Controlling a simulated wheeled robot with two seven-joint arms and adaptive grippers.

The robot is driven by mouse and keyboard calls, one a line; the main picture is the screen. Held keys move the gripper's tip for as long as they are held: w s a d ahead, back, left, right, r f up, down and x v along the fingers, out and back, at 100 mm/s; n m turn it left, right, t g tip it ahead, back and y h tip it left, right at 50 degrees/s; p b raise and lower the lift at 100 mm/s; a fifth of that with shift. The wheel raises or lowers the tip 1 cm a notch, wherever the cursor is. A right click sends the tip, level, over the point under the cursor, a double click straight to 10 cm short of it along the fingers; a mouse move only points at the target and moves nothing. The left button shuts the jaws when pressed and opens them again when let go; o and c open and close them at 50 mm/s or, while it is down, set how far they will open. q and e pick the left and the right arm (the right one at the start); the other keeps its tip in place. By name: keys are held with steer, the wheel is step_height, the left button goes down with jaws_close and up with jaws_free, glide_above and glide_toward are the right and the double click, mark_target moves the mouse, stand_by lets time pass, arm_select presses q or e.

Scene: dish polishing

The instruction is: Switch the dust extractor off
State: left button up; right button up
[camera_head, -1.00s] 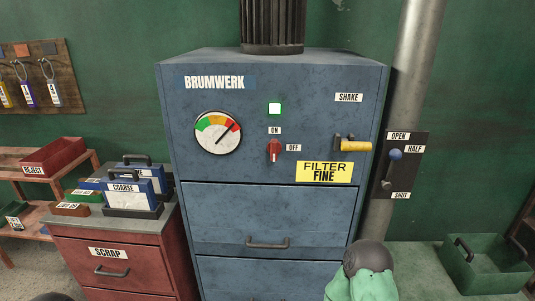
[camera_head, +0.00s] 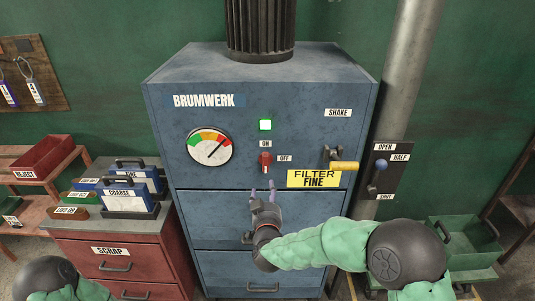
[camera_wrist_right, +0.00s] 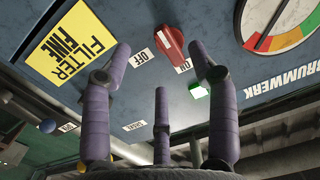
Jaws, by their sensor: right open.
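The blue BRUMWERK cabinet (camera_head: 225,120) is the dust extractor. Its red rotary knob (camera_head: 265,158) sits upright below the ON label, with OFF (camera_head: 285,158) to its right. The square lamp (camera_head: 265,125) above glows white-green. My right gripper (camera_head: 262,188) is open and empty in front of the cabinet, just below the knob. In the right wrist view its three purple fingers (camera_wrist_right: 162,65) are spread, and the red knob (camera_wrist_right: 171,47) shows between and beyond the upper two, apart from them. My left gripper is out of view; only part of my left arm shows at lower left.
A yellow-handled SHAKE lever (camera_head: 343,165) and a yellow FILTER FINE plate (camera_head: 314,179) are right of the knob. A gauge (camera_head: 208,146) is to its left. A blue-knobbed lever (camera_head: 380,164) is on the pipe. Blue filter cases (camera_head: 123,196) stand on the red SCRAP cabinet (camera_head: 70,252).

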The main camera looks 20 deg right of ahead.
mark_target(268, 163)
steer(key=shift+t+h, duration=0.4)
steer(key=w+d+r, duration=0.1)
steer(key=w, duration=0.2)
steer(key=w+d+r, duration=0.1)
steer(key=w, duration=0.3)
steer(key=w+d+r, duration=0.1)
steer(key=w, duration=0.2)
steer(key=shift+w+d+r, duration=0.2)
steer(key=shift+d+r, duration=0.05)
steer(key=shift+r, duration=0.1)
steer(key=c, duration=1.1)
